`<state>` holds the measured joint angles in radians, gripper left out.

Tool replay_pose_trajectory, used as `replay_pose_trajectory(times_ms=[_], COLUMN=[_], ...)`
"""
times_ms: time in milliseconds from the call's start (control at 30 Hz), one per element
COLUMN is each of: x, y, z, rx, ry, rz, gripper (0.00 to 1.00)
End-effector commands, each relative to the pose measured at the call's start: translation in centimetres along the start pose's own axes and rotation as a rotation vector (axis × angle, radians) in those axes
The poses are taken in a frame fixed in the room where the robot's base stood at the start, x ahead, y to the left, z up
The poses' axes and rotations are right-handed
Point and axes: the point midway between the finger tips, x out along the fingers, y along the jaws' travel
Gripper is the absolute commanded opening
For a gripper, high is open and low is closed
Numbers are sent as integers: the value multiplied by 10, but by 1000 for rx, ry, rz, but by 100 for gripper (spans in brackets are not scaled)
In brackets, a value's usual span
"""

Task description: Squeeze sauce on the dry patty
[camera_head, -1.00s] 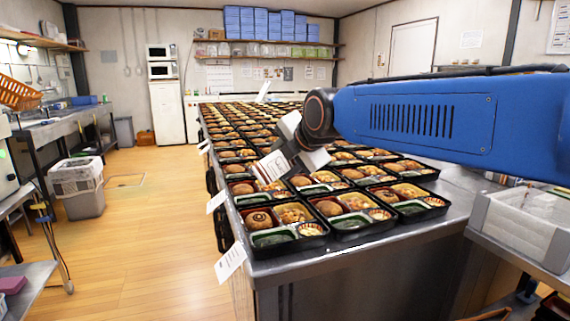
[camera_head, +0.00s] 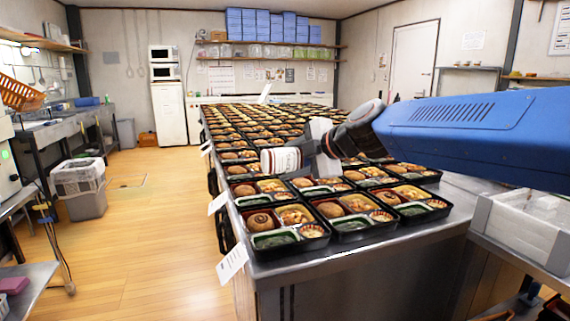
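My gripper (camera_head: 311,148) is shut on a white sauce bottle (camera_head: 287,159) with a printed label. The bottle lies almost level above the near trays, its reddish-brown end pointing left. The round brown patty (camera_head: 259,222) in the front left bento tray (camera_head: 292,247) has dark swirl lines on top. The patty (camera_head: 329,210) in the tray to its right shows no clear swirl. Another patty (camera_head: 244,190) sits in the tray behind, below the bottle, and also looks plain. The gripper and bottle hide some trays behind them.
Many black bento trays fill the long metal table (camera_head: 340,262), leaving a bare strip at its front edge. White paper tags (camera_head: 231,262) hang at its left edge. A pale box (camera_head: 525,222) stands on the right. The wooden floor at left is open.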

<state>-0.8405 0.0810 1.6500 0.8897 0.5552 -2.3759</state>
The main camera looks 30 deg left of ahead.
Motion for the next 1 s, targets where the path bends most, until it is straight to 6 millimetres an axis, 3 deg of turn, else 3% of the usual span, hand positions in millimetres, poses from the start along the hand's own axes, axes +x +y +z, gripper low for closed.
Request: replay_pose_trajectory(times_ms=[1000], x=[-14], y=[0], z=[35], rx=[579], ry=[369], rz=[239], gripper=[40])
